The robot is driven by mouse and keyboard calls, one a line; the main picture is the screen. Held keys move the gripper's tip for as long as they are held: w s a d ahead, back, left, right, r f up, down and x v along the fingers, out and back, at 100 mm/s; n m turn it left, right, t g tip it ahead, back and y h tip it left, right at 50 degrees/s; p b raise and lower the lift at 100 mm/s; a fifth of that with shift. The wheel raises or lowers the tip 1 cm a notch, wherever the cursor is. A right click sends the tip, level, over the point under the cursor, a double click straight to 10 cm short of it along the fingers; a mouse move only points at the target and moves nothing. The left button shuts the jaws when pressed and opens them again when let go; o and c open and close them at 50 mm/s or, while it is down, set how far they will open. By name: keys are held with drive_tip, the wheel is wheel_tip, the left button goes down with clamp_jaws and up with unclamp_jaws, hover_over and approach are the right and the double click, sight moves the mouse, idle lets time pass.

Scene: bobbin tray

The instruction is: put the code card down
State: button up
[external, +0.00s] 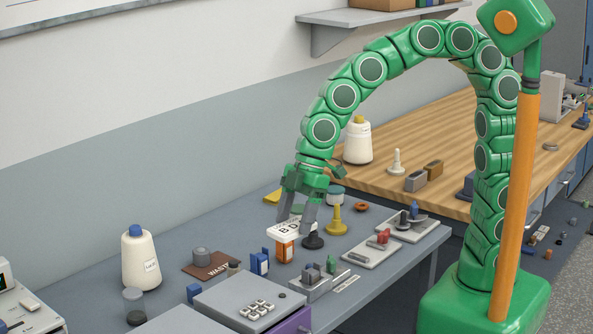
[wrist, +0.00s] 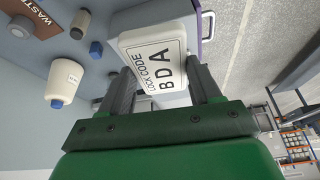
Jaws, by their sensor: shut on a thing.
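The code card (external: 282,231) is a white plate with black lettering. In the wrist view the card (wrist: 157,48) reads "LOCK CODE BDA" and lies between the two grey fingers. My gripper (external: 292,213) is shut on it, and it also shows in the wrist view (wrist: 163,85). In the external view the card is over the grey-blue bench (external: 388,279), in front of an orange block-like thing (external: 284,252). I cannot tell whether the card touches anything below it.
A yellow spool (external: 336,222) and a dark round-based piece (external: 313,241) stand close right of the card. A blue block (external: 259,262) is left of it. Grey trays (external: 368,256) lie to the right, a grey keypad box (external: 228,298) in front. A brown WASTE mat (external: 207,271) lies left.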

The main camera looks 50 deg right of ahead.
drive_tip(key=w+d+f+m+t+h, duration=0.1)
drive_tip(key=w+d+f+m, duration=0.25)
drive_tip(key=w+d, duration=0.45)
drive_tip(key=w+d+f+m+t+h, duration=0.1)
drive_tip(key=w+d+f+m, duration=0.2)
drive_tip(key=w+d+m, duration=0.5)
drive_tip(key=w+d+f+m+t+h, duration=0.1)
drive_tip(key=w+d+f+t, duration=0.15)
drive_tip(key=w+d, duration=0.6)
approach(221, 235)
drive_tip(key=shift+w+f+g, duration=0.2)
drive_tip(key=shift+w+f, duration=0.05)
drive_tip(key=shift+w, duration=0.2)
drive_tip(key=shift+w+f+g, duration=0.15)
drive_tip(key=shift+w+f, duration=0.05)
drive_tip(key=shift+w, duration=0.25)
drive_tip(key=shift+w+a+f, duration=0.25)
drive_tip(key=shift+w+f, duration=0.35)
drive_tip(key=shift+f, duration=1.6)
drive_tip(key=shift+f, duration=0.1)
drive_tip(key=o, duration=1)
drive_tip(key=shift+o, duration=0.2)
